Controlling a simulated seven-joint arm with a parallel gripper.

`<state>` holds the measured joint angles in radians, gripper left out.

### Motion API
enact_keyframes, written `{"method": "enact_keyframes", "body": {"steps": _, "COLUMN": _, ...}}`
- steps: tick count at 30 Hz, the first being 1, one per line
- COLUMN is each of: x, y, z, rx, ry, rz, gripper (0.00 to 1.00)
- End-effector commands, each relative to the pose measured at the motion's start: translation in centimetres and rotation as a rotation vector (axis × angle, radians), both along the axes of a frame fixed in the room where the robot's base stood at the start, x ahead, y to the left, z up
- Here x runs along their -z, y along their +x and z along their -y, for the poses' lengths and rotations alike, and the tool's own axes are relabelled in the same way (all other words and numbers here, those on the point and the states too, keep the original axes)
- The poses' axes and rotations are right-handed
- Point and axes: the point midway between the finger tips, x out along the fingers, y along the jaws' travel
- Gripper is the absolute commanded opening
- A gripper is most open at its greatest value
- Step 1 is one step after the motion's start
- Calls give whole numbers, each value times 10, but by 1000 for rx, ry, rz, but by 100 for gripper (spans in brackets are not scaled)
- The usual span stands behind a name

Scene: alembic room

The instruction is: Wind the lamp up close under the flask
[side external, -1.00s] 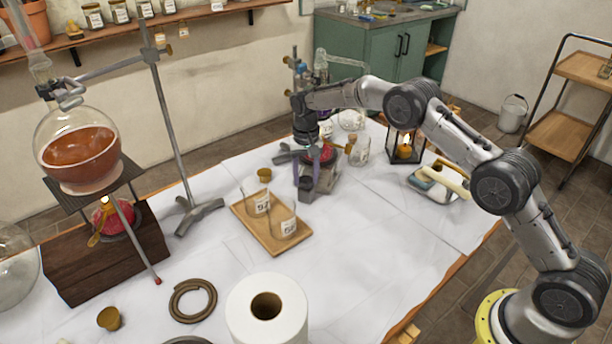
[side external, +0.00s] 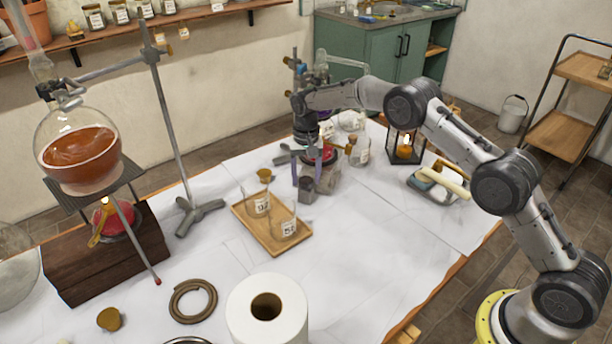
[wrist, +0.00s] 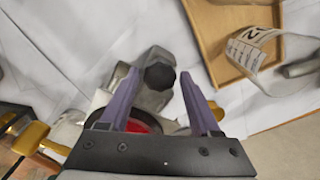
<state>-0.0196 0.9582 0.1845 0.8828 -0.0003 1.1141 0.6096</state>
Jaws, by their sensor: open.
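A red lamp (side external: 327,153) stands on a grey jack (side external: 328,182) near the back of the table, partly hidden by my gripper. In the wrist view the lamp's red part (wrist: 140,124) shows behind the dark plate of the gripper. The jack's black knob (wrist: 160,75) lies between the tips of my two purple fingers, with gaps at both sides. My gripper (wrist: 158,82) is open, pointing down over the jack's front; it also shows in the side view (side external: 308,180). Clear glassware (side external: 321,68) rises behind the wrist; the flask's body there is hidden.
A wooden tray (side external: 248,240) with two glass beakers lies in front of the jack. Small jars (side external: 360,152) and a lantern (side external: 405,150) stand to its right. A round flask of brown liquid (side external: 80,155) hangs at the left over another lamp (side external: 112,218). The table's right front is clear.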

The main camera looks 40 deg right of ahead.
Motion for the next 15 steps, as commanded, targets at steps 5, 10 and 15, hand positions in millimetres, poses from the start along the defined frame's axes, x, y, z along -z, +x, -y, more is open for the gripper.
{"method": "enact_keyframes", "body": {"steps": 5, "x": -12, "y": 1, "z": 0, "rx": 0, "ry": 0, "rz": 2, "gripper": 64}}
{"method": "enact_keyframes", "body": {"steps": 10, "x": -44, "y": 1, "z": 0, "rx": 0, "ry": 0, "rz": 5, "gripper": 64}}
{"method": "enact_keyframes", "body": {"steps": 15, "x": -82, "y": 1, "z": 0, "rx": 0, "ry": 0, "rz": 5, "gripper": 64}}
